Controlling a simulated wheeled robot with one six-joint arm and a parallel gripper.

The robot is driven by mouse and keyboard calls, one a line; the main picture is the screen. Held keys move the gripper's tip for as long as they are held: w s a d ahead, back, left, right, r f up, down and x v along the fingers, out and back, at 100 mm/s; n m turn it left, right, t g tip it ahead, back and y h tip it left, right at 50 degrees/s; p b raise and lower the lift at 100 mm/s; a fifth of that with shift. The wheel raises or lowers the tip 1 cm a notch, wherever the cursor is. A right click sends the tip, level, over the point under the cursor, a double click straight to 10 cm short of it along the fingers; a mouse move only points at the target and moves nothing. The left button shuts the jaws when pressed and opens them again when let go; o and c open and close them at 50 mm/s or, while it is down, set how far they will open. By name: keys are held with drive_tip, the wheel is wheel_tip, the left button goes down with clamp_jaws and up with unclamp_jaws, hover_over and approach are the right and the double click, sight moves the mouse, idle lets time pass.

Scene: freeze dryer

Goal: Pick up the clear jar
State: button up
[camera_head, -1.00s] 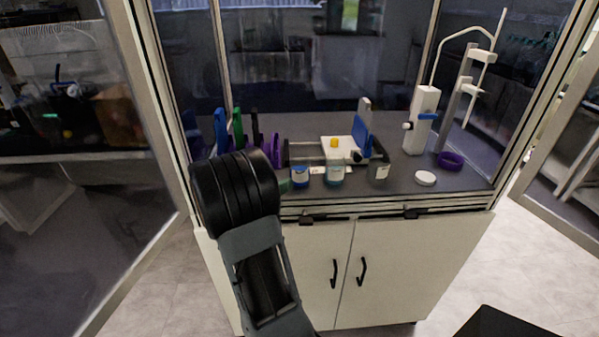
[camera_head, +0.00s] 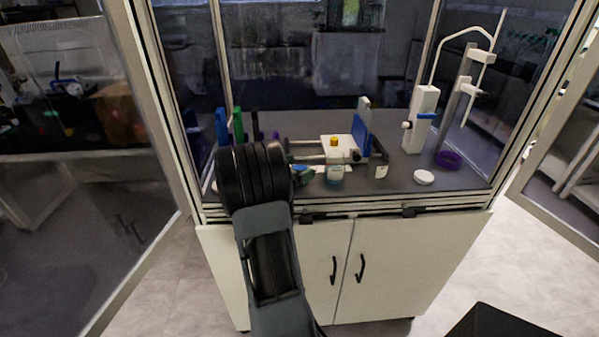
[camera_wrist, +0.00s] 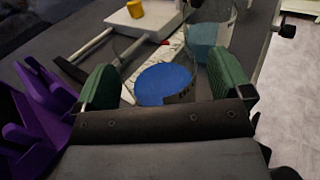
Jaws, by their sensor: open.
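A see-through jar with a round blue top or fill (camera_wrist: 165,84) shows between my fingers in the wrist view; whether the blue is a lid or contents is unclear. My gripper (camera_wrist: 168,86) is open, with one green fingertip on each side of it; contact is not visible. In the head view my arm hides most of this jar. A clear jar with teal contents (camera_head: 335,174) stands right of it and also shows in the wrist view (camera_wrist: 202,42). Another clear jar with a white label (camera_head: 380,172) stands farther right. Which jar the task means is unclear.
A white plate with a yellow piece (camera_head: 334,142) is behind the jars. Purple racks (camera_wrist: 38,118) are close left of my gripper. A white lid (camera_head: 424,177) lies right, near the bench's front edge. Cabinet frame posts (camera_head: 160,110) bound the bench.

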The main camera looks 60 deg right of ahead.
drive_tip(key=c, duration=1.1)
drive_tip(key=shift+c, duration=0.3)
drive_tip(key=shift+r, duration=0.1)
